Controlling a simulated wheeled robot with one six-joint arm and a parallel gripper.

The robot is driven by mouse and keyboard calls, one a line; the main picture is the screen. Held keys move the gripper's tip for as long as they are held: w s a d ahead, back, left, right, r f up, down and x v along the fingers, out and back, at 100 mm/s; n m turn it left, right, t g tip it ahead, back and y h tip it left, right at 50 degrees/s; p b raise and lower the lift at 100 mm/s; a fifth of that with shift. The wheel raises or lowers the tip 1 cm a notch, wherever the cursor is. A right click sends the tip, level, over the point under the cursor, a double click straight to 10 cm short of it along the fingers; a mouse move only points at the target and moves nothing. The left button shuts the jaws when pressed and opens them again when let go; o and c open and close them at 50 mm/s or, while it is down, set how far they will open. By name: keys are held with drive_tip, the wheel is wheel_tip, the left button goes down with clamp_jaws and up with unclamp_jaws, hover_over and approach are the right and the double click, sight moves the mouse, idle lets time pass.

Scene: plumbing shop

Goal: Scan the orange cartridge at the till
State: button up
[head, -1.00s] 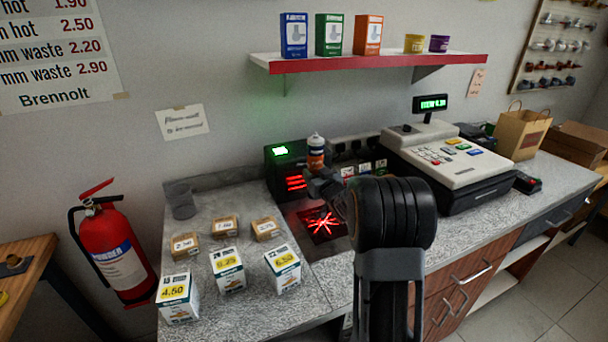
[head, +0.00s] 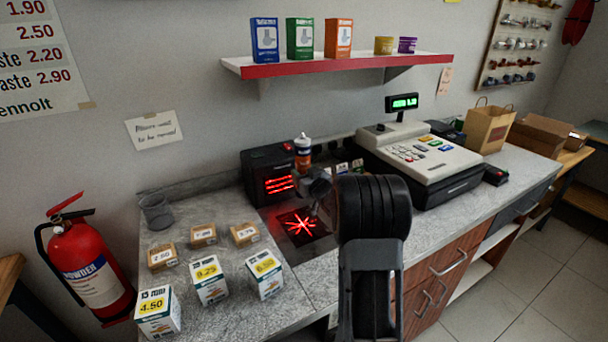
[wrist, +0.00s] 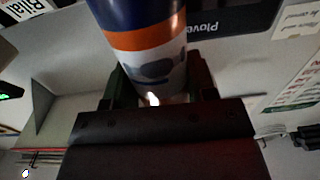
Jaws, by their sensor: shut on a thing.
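The orange cartridge (head: 303,155), with a white cap, stands upright in my gripper (head: 309,178), in front of the black scanner box by the till. In the wrist view the cartridge (wrist: 150,60) fills the top middle, showing dark blue, orange and white bands between the two shut fingers (wrist: 155,92). The scanner's upright window (head: 278,185) glows with red lines, and its flat window (head: 302,226) shows a red star pattern on the counter. The cartridge is above the flat window and beside the upright one. The till (head: 435,157) stands to the right with a lit green display (head: 402,102).
A shelf (head: 350,63) hangs above. A paper bag (head: 488,128) stands right of the till.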

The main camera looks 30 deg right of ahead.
drive_tip(key=shift+r, duration=0.15)
drive_tip(key=s+r+p, duration=0.7)
drive_tip(key=s+r, duration=0.3)
drive_tip(key=s, duration=0.3)
